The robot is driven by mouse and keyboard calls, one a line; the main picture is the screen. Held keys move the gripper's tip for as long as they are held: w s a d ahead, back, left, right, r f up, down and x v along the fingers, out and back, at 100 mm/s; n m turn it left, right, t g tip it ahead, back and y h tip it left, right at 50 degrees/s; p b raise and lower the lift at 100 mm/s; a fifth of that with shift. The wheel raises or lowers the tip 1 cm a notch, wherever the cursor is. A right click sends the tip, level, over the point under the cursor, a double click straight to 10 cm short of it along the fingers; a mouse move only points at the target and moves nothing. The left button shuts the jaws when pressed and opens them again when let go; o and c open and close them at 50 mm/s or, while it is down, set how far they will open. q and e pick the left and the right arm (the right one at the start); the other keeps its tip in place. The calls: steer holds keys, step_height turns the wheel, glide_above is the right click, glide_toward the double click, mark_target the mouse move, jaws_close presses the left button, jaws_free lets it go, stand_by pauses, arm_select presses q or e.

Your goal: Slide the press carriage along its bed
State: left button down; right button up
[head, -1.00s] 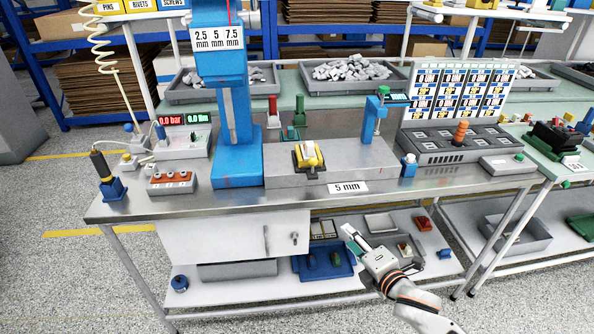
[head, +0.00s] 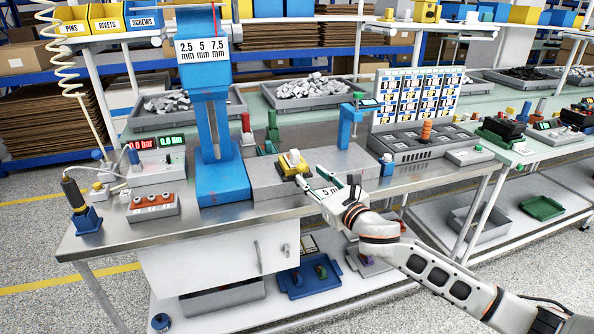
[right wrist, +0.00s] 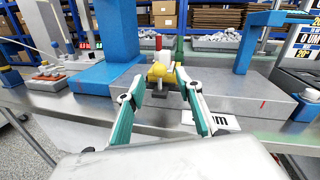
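The press carriage (head: 293,171) is a dark holder carrying a yellow and white part (head: 290,160). It sits on the grey bed (head: 268,184), right of the blue press column (head: 212,135). My right gripper (head: 309,178) is open at the front right of the carriage, its fingertips close to it. In the right wrist view, the yellow part (right wrist: 158,71) shows between and beyond the two spread fingers (right wrist: 160,90). I cannot tell whether a fingertip touches the carriage. My right gripper partly covers the 5 mm label. My left gripper is not in view.

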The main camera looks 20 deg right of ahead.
mark_target(303, 170)
steer(key=x, duration=0.6)
steer(key=shift+w+a+b, duration=0.15)
steer(key=shift+w+b, duration=0.2)
jaws_close()
